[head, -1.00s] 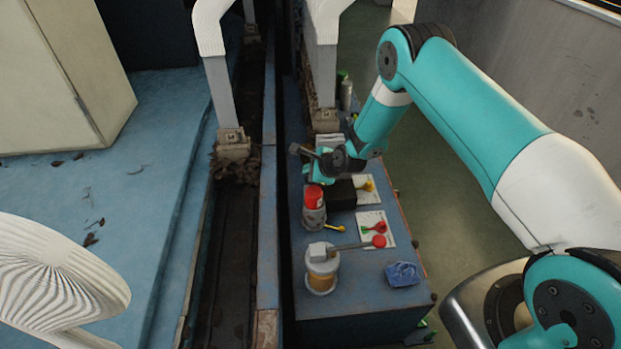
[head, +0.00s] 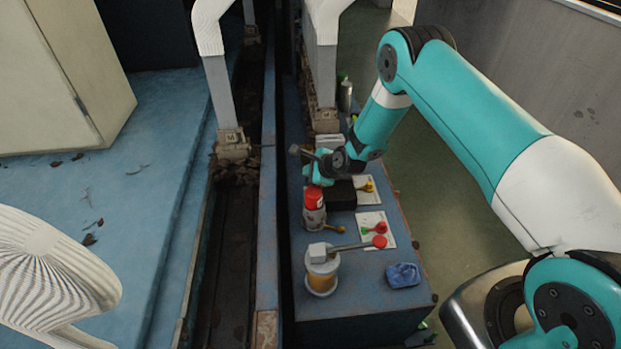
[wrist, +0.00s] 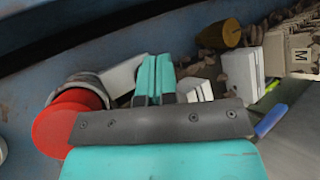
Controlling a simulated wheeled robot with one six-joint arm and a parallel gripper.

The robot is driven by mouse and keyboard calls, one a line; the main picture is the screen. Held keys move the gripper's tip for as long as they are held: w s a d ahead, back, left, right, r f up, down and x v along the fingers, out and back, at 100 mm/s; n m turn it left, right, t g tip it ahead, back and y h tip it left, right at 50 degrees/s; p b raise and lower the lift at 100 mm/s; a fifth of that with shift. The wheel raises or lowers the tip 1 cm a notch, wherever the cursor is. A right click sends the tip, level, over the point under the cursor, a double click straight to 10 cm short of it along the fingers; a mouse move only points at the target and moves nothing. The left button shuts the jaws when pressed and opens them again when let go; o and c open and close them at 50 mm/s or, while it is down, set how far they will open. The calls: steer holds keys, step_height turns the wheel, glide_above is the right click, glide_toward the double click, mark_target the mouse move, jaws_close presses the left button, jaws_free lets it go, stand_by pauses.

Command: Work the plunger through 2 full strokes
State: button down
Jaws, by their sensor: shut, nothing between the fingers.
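A grey can with a red cylindrical top (head: 314,199) stands upright on the blue bench; its red top also shows in the wrist view (wrist: 68,122). A pale yellow pot with a grey block on top (head: 320,268) stands nearer, with a long handle ending in a red knob (head: 379,241). I cannot tell for certain which is the plunger. My gripper (head: 312,165) is above the bench, just beyond the red top. In the wrist view its teal fingers (wrist: 155,76) are together and empty, to the right of the red top and apart from it.
A dark block (head: 341,195) stands right of the can. White cards (head: 385,222) with red, green and yellow items lie farther right. A blue cloth (head: 403,275) lies at the front right. Grey posts (head: 326,75) rise at the back. Clear bench surrounds the cloth.

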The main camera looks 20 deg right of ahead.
steer(key=shift+s+a+f+b, duration=0.1)
steer(key=shift+s+f+b, duration=0.15)
steer(key=shift+f+b, duration=0.4)
steer(key=shift+s+a+f+b, duration=0.1)
steer(key=shift+s+f+b, duration=0.15)
steer(key=shift+f, duration=0.7)
stand_by(0.6)
steer(key=shift+r, duration=0.1)
steer(key=shift+s+r+p, duration=0.25)
steer(key=shift+r+p, duration=0.4)
steer(key=shift+p, duration=0.05)
steer(key=shift+s+r+p, duration=0.2)
steer(key=shift+r+p, duration=0.45)
steer(key=r+p, duration=0.2)
steer(key=r, duration=0.1)
steer(key=r+p, duration=0.1)
steer(key=r, duration=0.1)
steer(key=shift+w+d+r+p, duration=0.1)
steer(key=shift+w+r+p, duration=0.15)
steer(key=shift+p, duration=0.15)
steer(key=shift+w, duration=0.1)
stand_by(0.9)
